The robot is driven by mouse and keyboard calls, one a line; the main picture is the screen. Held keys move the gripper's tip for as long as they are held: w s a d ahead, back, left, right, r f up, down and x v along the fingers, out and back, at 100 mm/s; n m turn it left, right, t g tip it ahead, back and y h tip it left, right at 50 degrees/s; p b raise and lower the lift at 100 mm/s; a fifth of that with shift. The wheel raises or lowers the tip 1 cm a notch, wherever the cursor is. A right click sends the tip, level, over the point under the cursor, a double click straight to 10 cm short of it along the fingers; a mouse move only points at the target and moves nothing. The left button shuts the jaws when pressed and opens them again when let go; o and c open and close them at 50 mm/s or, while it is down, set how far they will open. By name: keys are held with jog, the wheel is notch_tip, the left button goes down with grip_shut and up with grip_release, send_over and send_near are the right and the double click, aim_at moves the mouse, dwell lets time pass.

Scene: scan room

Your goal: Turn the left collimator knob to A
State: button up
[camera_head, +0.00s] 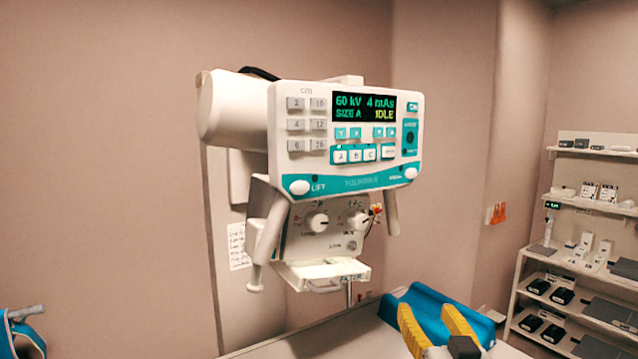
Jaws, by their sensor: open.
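The left collimator knob (317,221) is a round white knob on the collimator face (337,236), below the teal-trimmed control panel (345,130). Small markings surround it, too small to read, so its setting cannot be told. The right knob (358,218) sits beside it. The panel display (363,106) reads 60 kV, 4 mAs, SIZE A, IDLE. My gripper (426,313) shows at the bottom right with two yellow fingers apart. It appears lower and to the right of the knobs, away from them, with nothing seen between its fingers.
White handles hang at the left (267,240) and right (391,212) of the collimator. A ledge (322,273) juts out below the knobs. A blue cradle (430,300) is behind my gripper on the table (300,341). Shelves (590,215) stand at the right.

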jog(key=a+r+n+t+y+p, duration=0.2)
jog(key=a+r+n+y+p, duration=0.2)
jog(key=a+r+y, duration=0.35)
jog(key=n+g+y+p, duration=0.1)
jog(key=n+g+y, duration=0.15)
jog(key=y, duration=0.25)
send_near(320, 226)
jog(key=a, duration=0.1)
jog(key=shift+n+t+h, duration=0.25)
jog(key=shift+n+t, duration=0.1)
jog(key=shift+t, duration=0.1)
jog(key=p+x, duration=0.1)
jog(key=x, duration=0.9)
jog(key=shift+w+d, duration=0.1)
jog(key=shift+w, duration=0.2)
grip_shut()
